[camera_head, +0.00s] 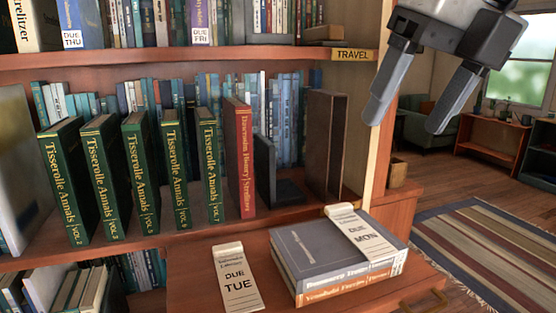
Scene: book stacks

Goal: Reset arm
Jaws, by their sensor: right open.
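My right gripper (411,99) is at the upper right, in front of the shelf unit's right side, with its two fingers spread apart and nothing between them. It is well above the books on the ledge. My left gripper does not show. Several green "Tisserolle Annals" volumes (142,180) stand upright on the middle shelf. A red book (239,158) stands at their right, beside a dark bookend (285,190).
A grey-blue book (310,262) lies on another book on the wooden ledge, with a "DUE MON" card (366,238) on top. A "DUE TUE" card (238,280) lies left of them. A striped rug (480,245) covers the floor at right.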

